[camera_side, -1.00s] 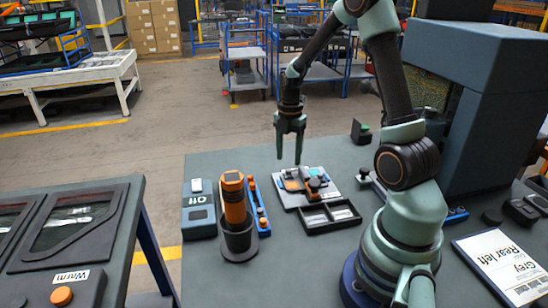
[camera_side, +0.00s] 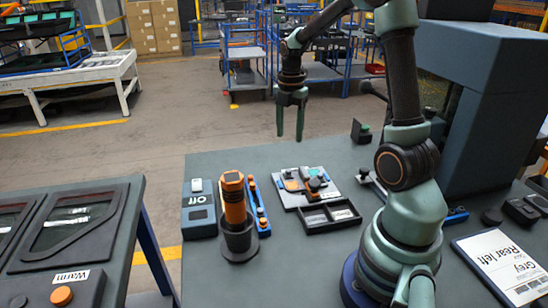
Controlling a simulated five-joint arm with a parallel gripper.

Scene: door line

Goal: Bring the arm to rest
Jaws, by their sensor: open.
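My gripper (camera_side: 290,122) hangs at the end of my raised arm, fingers pointing down. It is open and empty, with a gap between the two fingers. It is in the air above the far edge of the grey table (camera_side: 300,265), apart from everything on it. Below it sits a white tray (camera_side: 283,203) with small orange, blue and dark parts.
An orange tool (camera_side: 233,195) stands upright in a dark holder (camera_side: 239,243), beside a box marked Off (camera_side: 199,217). A black two-part bin (camera_side: 329,216) lies by the tray. A tall grey cabinet (camera_side: 495,110) stands right. A printed sheet (camera_side: 503,262) lies front right.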

